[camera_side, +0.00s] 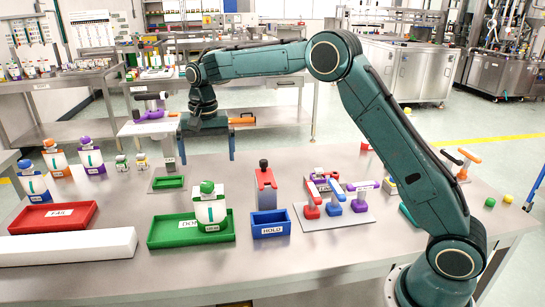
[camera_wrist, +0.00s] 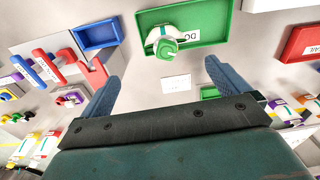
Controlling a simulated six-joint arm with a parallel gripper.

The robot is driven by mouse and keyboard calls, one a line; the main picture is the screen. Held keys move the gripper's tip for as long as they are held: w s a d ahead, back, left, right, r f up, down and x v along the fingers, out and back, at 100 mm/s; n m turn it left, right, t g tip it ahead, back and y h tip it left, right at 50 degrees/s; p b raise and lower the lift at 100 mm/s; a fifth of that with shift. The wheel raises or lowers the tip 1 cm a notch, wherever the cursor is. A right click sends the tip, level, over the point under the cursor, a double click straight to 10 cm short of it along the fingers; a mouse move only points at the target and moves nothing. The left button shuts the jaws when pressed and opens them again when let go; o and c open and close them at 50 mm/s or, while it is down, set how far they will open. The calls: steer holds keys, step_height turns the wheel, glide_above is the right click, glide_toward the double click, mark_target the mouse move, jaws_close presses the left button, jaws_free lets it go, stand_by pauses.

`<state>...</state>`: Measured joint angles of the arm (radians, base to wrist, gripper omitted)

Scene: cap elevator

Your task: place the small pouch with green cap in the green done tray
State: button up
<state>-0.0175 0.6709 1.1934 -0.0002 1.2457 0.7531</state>
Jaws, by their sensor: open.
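A white pouch with a green cap (camera_side: 210,208) stands upright in the right part of the green tray marked DONE (camera_side: 165,232). In the wrist view the pouch (camera_wrist: 166,42) shows from above inside the green tray (camera_wrist: 212,20). My gripper (camera_side: 207,130) is raised behind the tray, well apart from the pouch. In the wrist view my gripper (camera_wrist: 161,72) has its two fingers spread with nothing between them.
A red FAIL tray (camera_side: 52,218) lies left of the green one, and a blue HOLD bin (camera_side: 270,224) to its right. A small green tray (camera_side: 168,183) sits behind. Red and blue clamps (camera_side: 334,200) stand right. Several capped pouches (camera_side: 90,158) stand at the back left.

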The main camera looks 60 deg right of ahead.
steer(key=s+r+n+t, duration=0.1)
steer(key=s+r+n, duration=0.1)
steer(key=s+r, duration=0.55)
steer(key=s+r+n+t, duration=0.2)
steer(key=s+r, duration=0.3)
steer(key=s, duration=0.6)
steer(key=s+f+n+t, duration=0.1)
steer(key=s+f+n, duration=0.1)
steer(key=s, duration=0.8)
steer(key=s+d+f+n+t, duration=0.1)
steer(key=s+f+n, duration=0.1)
steer(key=s, duration=0.8)
steer(key=shift+f, duration=0.35)
